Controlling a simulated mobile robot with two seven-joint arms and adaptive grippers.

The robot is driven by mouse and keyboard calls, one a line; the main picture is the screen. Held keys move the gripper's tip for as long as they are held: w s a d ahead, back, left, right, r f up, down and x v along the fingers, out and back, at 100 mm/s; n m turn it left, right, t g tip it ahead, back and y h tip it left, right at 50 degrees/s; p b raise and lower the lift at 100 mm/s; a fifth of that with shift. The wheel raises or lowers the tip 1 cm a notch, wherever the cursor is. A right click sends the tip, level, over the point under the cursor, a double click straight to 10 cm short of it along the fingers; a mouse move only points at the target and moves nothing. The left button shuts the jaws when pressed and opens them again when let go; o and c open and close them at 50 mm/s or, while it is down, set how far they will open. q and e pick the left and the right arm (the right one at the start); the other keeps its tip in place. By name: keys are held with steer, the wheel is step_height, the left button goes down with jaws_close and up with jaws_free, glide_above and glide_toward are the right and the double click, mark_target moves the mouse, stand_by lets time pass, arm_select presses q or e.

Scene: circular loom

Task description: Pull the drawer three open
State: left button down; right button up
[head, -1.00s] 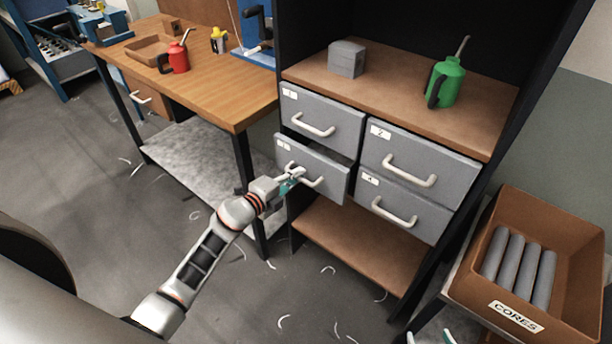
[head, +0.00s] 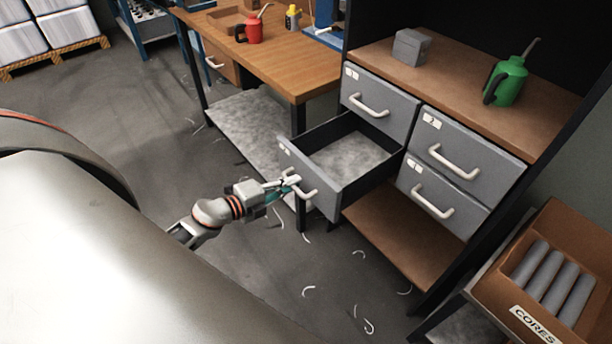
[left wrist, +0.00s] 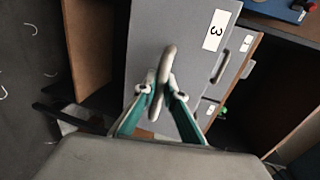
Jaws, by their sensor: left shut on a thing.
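Drawer three (head: 311,176) is the lower left of the grey drawers in the cabinet. It stands pulled well out, and its empty-looking grey inside shows in the head view. Its label "3" (left wrist: 215,30) reads clearly in the left wrist view. My left gripper (head: 289,183) is shut on the drawer's pale handle (head: 303,188). In the left wrist view the teal-sided fingers (left wrist: 159,93) close around the handle (left wrist: 164,72). My right gripper is not in view.
Drawers one (head: 378,103), two (head: 463,150) and four (head: 441,198) are shut. A green oil can (head: 507,82) and grey block (head: 411,47) stand above them. A CORES box (head: 515,268) is at right, a wooden workbench (head: 270,63) at left. The floor before the drawer is clear except for shavings.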

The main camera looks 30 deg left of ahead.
arm_select(q)
steer(key=shift+v, duration=0.75)
steer(key=shift+f, duration=0.15)
steer(key=c, duration=2.1)
jaws_free()
steer(key=shift+s, duration=0.1)
steer(key=v, duration=1.2)
